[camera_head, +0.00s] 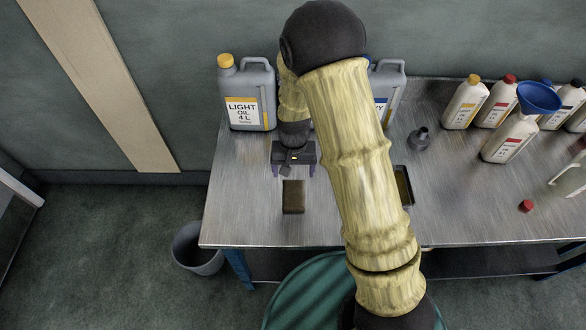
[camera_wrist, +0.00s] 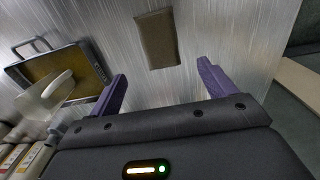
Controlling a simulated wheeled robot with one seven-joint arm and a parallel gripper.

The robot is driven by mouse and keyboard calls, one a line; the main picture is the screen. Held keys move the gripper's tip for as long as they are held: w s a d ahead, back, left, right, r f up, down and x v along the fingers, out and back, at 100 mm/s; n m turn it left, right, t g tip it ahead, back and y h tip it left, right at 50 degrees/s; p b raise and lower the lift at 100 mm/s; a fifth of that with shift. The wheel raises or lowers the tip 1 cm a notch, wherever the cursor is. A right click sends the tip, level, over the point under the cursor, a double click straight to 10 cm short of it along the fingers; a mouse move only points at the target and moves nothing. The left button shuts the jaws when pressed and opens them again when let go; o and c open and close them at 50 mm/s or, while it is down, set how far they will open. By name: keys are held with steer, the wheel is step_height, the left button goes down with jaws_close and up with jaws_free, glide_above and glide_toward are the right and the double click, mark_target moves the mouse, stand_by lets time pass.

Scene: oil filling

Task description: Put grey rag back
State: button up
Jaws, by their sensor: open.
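A flat, dark grey-brown rectangular piece (camera_head: 293,197), which looks like the folded rag, lies on the metal table near its front left. It also shows in the wrist view (camera_wrist: 157,38), beyond the fingertips. My gripper (camera_head: 294,172) is above the table, just behind this piece in the head view. Its purple fingers (camera_wrist: 162,72) are spread apart with only bare table seen between them. The gripper and the piece are apart. No other rag is visible; my arm hides the middle of the table.
A light oil canister (camera_head: 247,98) stands behind my gripper, and another canister (camera_head: 388,88) is partly hidden by my arm. A shallow dark tray (camera_head: 404,185) lies right of my arm. Several bottles, one with a blue funnel (camera_head: 538,97), stand at right. A bin (camera_head: 197,250) is on the floor.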

steer(key=shift+s, duration=0.15)
steer(key=s+d+r+t, duration=0.2)
steer(key=s+d+r, duration=1)
steer(key=r, duration=0.4)
steer(key=shift+d+r+t, duration=0.2)
steer(key=shift+d+t, duration=0.1)
steer(key=shift+d, duration=0.45)
steer(key=shift+d, duration=0.1)
